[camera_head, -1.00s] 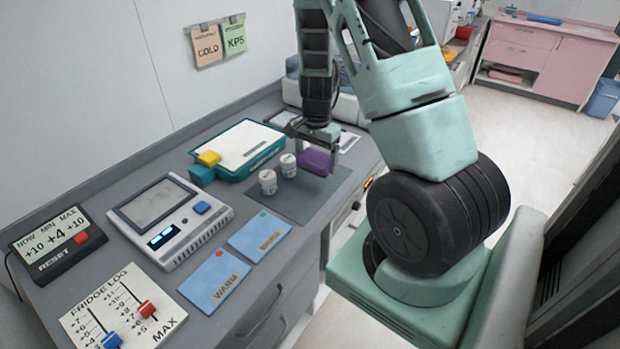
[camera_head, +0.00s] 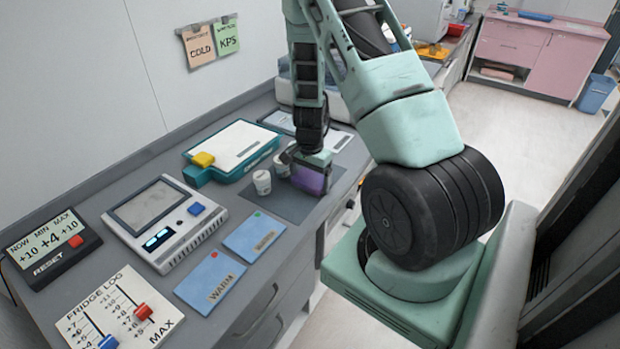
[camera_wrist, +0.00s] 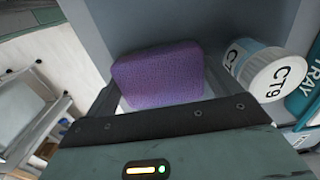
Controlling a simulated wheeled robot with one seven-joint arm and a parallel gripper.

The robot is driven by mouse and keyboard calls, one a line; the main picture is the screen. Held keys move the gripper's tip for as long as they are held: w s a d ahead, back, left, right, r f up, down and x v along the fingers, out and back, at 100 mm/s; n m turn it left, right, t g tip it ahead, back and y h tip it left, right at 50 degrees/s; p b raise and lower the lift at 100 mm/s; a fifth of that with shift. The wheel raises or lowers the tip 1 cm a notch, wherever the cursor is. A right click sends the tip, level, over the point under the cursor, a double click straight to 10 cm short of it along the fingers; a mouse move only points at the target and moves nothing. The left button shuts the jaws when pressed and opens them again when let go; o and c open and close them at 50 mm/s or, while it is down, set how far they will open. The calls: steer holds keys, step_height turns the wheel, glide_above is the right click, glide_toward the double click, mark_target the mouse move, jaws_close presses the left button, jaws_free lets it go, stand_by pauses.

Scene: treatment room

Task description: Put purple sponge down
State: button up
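The purple sponge (camera_head: 308,180) is at my gripper (camera_head: 311,176), low over the dark grey mat (camera_head: 278,206) on the counter. In the wrist view the sponge (camera_wrist: 160,75) sits between the two fingertips (camera_wrist: 160,88), and my gripper is shut on it. I cannot tell whether its underside touches the mat. A white jar marked CT9 (camera_wrist: 276,76) stands close to the right of the sponge in the wrist view. The head view shows two white jars just left of the gripper, the near one (camera_head: 262,183) and the far one (camera_head: 281,165), partly hidden.
Blue cards (camera_head: 255,236), a grey device (camera_head: 163,222), a thermometer display (camera_head: 53,244) and a fridge log board (camera_head: 118,308) fill the left. The mat's near part is bare.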

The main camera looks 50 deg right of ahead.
mark_target(310, 178)
steer(key=shift+o, duration=0.4)
steer(key=shift+r, duration=0.25)
step_height(310, 178, up, 12)
steer(key=w+a+r+n+y, duration=0.1)
steer(key=a+r+n, duration=0.15)
steer(key=a, duration=0.45)
steer(key=w+a+r+n, duration=0.1)
steer(key=a+n, duration=0.2)
steer(key=a, duration=0.4)
steer(key=s+a+r+n, duration=0.2)
steer(key=a+n, duration=0.1)
steer(key=a, duration=0.4)
steer(key=s+a+r+n, duration=0.1)
steer(key=a+r+n, duration=0.1)
steer(key=a+n, duration=0.35)
steer(key=s+a+r+n, duration=0.3)
steer(key=s+a+n, duration=0.8)
steer(key=s+a, duration=0.3)
steer(key=shift+s+r, duration=0.2)
steer(key=shift+s, duration=0.9)
steer(key=shift+a+f+b, duration=0.1)
steer(key=shift+b, duration=0.2)
